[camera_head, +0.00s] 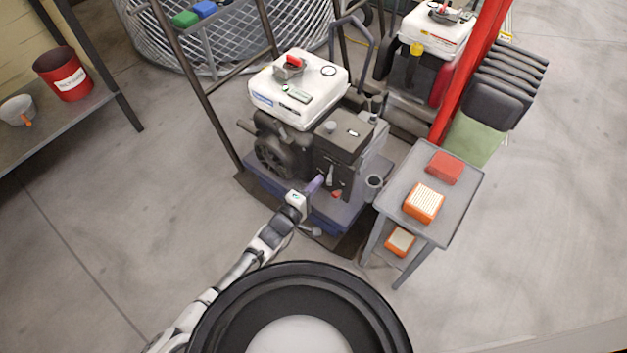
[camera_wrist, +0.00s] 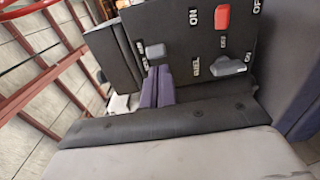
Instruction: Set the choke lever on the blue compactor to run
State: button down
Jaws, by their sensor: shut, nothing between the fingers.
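The blue compactor (camera_head: 335,215) stands in the middle of the head view, with a white tank on top and a dark engine above a blue base. In the wrist view its dark control panel (camera_wrist: 185,45) fills the upper middle. A grey lever (camera_wrist: 155,52) sits at the panel's left part, its labels too small or hidden to read surely; I cannot confirm it is the choke lever. My gripper (camera_wrist: 157,86) has its purple fingers shut and empty, just below this lever; I cannot tell whether they touch it. It also shows in the head view (camera_head: 316,184) at the engine's front.
On the panel are a red switch (camera_wrist: 222,17) between ON and OFF and another grey lever (camera_wrist: 228,66) near a FUEL-like label. In the head view, a grey cart (camera_head: 395,205) with orange boxes stands right of the compactor. Open floor lies at left.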

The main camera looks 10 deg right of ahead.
jog(key=shift+a+f, duration=0.1)
jog(key=shift+a, duration=0.05)
jog(key=v, duration=1.3)
jog(key=shift+s+p, duration=0.35)
